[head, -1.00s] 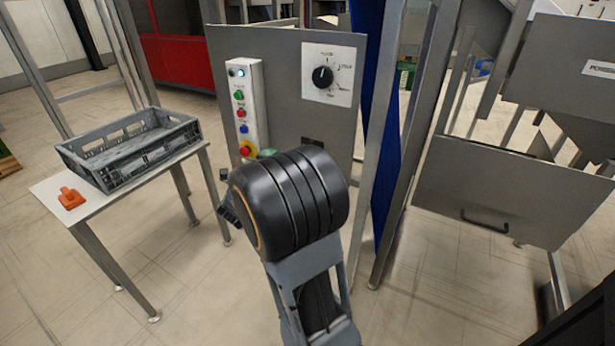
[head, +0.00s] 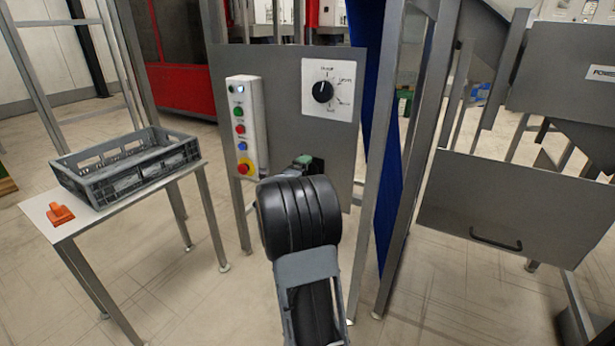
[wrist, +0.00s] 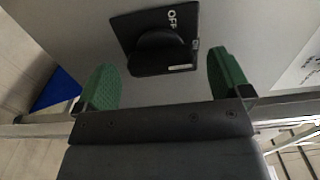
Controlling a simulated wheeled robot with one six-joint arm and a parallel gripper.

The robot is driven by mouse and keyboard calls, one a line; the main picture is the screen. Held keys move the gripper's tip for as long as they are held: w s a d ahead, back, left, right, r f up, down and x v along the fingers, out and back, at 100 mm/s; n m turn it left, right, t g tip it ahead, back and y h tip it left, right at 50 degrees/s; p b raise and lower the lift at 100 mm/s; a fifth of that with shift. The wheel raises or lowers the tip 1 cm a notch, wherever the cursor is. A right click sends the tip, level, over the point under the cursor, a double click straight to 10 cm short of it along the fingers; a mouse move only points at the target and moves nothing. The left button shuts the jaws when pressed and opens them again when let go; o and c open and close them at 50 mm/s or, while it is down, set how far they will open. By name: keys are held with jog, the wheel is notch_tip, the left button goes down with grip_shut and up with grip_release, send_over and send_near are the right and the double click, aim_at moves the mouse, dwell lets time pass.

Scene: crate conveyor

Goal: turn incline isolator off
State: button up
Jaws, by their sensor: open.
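The isolator (wrist: 155,42) is a black plate with a raised black knob (wrist: 158,52) on the grey panel, and it shows in the wrist view with the word OFF near its edge. In the head view only part of the isolator (head: 318,166) shows, low on the panel, beside my gripper. My gripper (wrist: 164,82) is open, with one green fingertip on each side of the isolator and nothing between them in grasp. In the head view my arm hides most of my gripper (head: 303,160).
The grey panel (head: 285,110) also carries a rotary selector (head: 322,92) and a white button box (head: 247,125) with a red stop button. A table (head: 85,215) with a grey crate (head: 90,185) and an orange part (head: 60,214) stands left. A metal post (head: 373,200) stands right.

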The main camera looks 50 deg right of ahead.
jog(key=shift+x, duration=0.8)
jog(key=shift+c, duration=0.4)
jog(key=c, duration=0.8)
jog(key=shift+c, duration=0.2)
